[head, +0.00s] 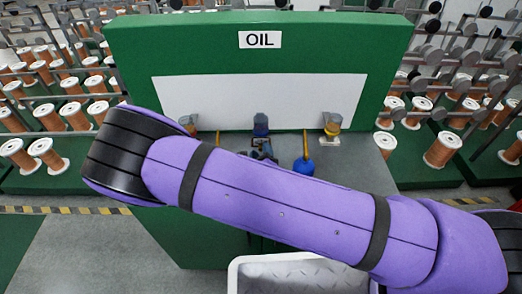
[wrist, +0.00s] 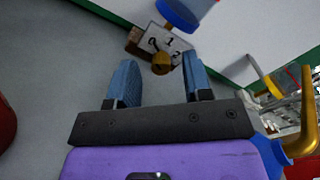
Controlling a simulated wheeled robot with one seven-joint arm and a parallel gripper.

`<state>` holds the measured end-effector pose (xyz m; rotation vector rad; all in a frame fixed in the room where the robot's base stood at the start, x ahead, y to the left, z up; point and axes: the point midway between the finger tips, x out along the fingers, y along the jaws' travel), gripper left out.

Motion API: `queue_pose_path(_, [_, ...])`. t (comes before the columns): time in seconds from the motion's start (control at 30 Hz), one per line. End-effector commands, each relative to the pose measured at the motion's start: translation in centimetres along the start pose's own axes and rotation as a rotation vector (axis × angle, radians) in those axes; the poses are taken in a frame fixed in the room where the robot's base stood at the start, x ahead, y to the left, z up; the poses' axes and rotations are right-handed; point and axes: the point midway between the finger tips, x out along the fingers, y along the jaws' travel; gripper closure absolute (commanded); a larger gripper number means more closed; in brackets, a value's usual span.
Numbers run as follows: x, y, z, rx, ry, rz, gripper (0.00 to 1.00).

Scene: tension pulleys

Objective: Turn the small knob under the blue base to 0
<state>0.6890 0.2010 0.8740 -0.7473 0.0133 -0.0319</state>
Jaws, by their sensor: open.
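In the wrist view the small knob (wrist: 161,64) is yellow-brown and round, in front of a white plate (wrist: 172,45) marked 0, 1 and 2. The blue base (wrist: 180,14) is just beyond the plate at the top. My gripper (wrist: 159,68) is open, its two blue fingers on either side of the knob in the picture; I cannot tell if they touch it. Which number the knob points to is unclear.
A green cabinet (head: 130,55) with an OIL sign (head: 260,40) stands ahead. A yellow-based unit (head: 333,124) is on the right, and a blue oil can (head: 303,166) with a yellow spout is near the middle. A white tray (head: 240,270) is below my arm. Spool racks flank the cabinet.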

Motion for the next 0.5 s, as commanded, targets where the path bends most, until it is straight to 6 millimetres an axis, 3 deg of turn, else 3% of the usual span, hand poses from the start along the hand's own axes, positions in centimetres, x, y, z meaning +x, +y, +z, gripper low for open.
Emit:
queue_pose_path(0.3, [-5.9, 0.0, 0.0, -0.001, 0.000, 0.002, 0.54])
queue_pose_path(0.5, [-8.6, 0.1, 0.0, -0.001, 0.000, 0.002, 0.54])
